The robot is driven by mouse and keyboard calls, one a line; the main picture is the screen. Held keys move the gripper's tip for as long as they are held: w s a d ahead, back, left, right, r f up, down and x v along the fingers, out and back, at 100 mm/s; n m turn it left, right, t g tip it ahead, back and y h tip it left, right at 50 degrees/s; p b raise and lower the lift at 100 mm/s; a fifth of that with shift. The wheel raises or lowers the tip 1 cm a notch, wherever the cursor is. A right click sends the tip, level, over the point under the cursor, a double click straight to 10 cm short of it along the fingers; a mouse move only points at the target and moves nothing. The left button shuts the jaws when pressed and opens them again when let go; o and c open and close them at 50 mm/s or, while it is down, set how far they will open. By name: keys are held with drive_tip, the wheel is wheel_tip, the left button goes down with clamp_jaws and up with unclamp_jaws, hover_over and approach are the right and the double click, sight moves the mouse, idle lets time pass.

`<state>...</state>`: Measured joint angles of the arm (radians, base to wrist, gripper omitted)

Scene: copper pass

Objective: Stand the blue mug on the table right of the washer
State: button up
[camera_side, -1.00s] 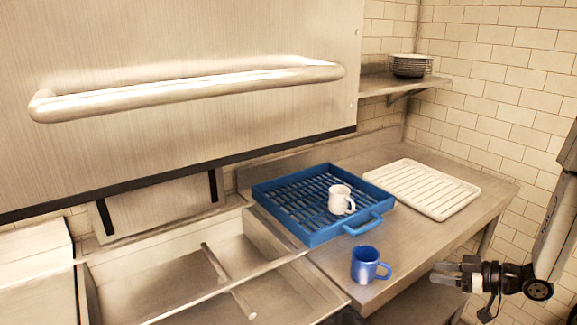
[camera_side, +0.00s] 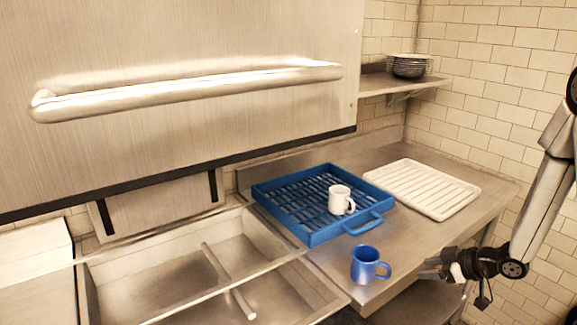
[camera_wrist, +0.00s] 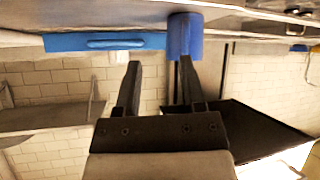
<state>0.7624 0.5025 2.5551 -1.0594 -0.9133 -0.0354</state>
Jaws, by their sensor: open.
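The blue mug (camera_side: 364,264) stands upright on the steel table (camera_side: 440,232), close to its front edge and in front of the blue rack. Its handle points right, toward my gripper. My gripper (camera_side: 428,270) is to the right of the mug, off the table's front edge, and apart from it. In the wrist view the mug (camera_wrist: 185,36) shows beyond the fingertips of my open, empty gripper (camera_wrist: 159,68), nearer the right-hand finger. The washer (camera_side: 190,90), with its long bar handle, is at the left.
A blue rack (camera_side: 262,204) holds a white mug (camera_side: 339,200) on the table. A white ribbed tray (camera_side: 421,188) lies behind it to the right. A sink (camera_side: 150,285) is left of the table.

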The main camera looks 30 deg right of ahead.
drive_tip(key=s+a+r+m+g+h, duration=0.1)
drive_tip(key=a+r+m+g, duration=0.1)
drive_tip(key=a+g, duration=0.2)
drive_tip(key=s+a+r+m+g+h, duration=0.1)
drive_tip(key=s+a+r+m+g, duration=0.1)
drive_tip(key=a, duration=0.6)
drive_tip(key=shift+a+r+g+h, duration=0.35)
drive_tip(key=shift+r+g, duration=0.25)
drive_tip(key=shift+g, duration=0.4)
